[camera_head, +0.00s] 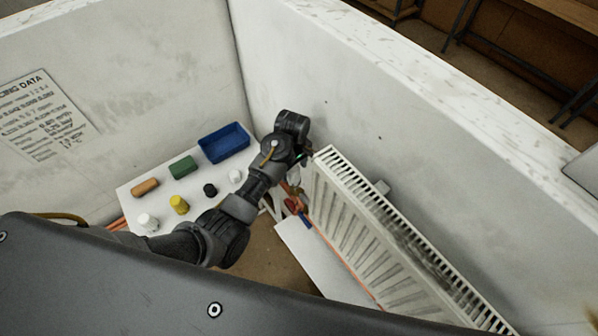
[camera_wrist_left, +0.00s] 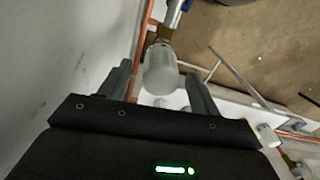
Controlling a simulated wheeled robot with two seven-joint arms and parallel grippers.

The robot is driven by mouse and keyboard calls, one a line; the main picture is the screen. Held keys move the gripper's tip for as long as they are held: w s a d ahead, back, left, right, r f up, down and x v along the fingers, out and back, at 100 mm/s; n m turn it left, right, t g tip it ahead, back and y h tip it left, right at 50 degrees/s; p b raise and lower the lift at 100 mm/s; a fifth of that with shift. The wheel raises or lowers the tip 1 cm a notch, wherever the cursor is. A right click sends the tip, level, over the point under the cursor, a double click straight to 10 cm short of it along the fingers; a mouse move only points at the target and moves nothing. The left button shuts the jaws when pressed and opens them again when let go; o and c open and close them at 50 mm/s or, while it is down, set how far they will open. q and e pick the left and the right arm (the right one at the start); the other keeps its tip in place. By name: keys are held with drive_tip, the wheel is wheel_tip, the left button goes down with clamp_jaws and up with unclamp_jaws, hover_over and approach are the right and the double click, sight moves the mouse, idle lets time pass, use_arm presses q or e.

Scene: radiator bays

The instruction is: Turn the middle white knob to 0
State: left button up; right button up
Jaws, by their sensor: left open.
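A frosted white knob (camera_wrist_left: 160,72) sits on a brass valve fitting at a copper pipe, in the left wrist view. My left gripper (camera_wrist_left: 157,78) is open, with one finger on each side of the knob. I cannot tell whether the fingers touch it. In the head view my left gripper (camera_head: 301,158) is at the left end of the white radiator (camera_head: 365,235), and my own arm partly hides the valve there. The knob's marks are not readable, so its setting cannot be told. My right gripper is not in view.
A white board (camera_head: 135,197) left of the arm holds a blue bin (camera_head: 224,143), a green block (camera_head: 183,167), an orange cylinder (camera_head: 145,187), a yellow piece (camera_head: 179,205) and small white and black pieces. White walls enclose the corner tightly.

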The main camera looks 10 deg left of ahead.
use_arm(q)
drive_tip(key=shift+a+f, duration=0.1)
drive_tip(key=shift+f, duration=1.25)
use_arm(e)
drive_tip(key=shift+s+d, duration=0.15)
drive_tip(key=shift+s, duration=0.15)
use_arm(q)
drive_tip(key=shift+c, duration=0.4)
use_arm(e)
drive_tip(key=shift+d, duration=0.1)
use_arm(q)
drive_tip(key=c, duration=0.9)
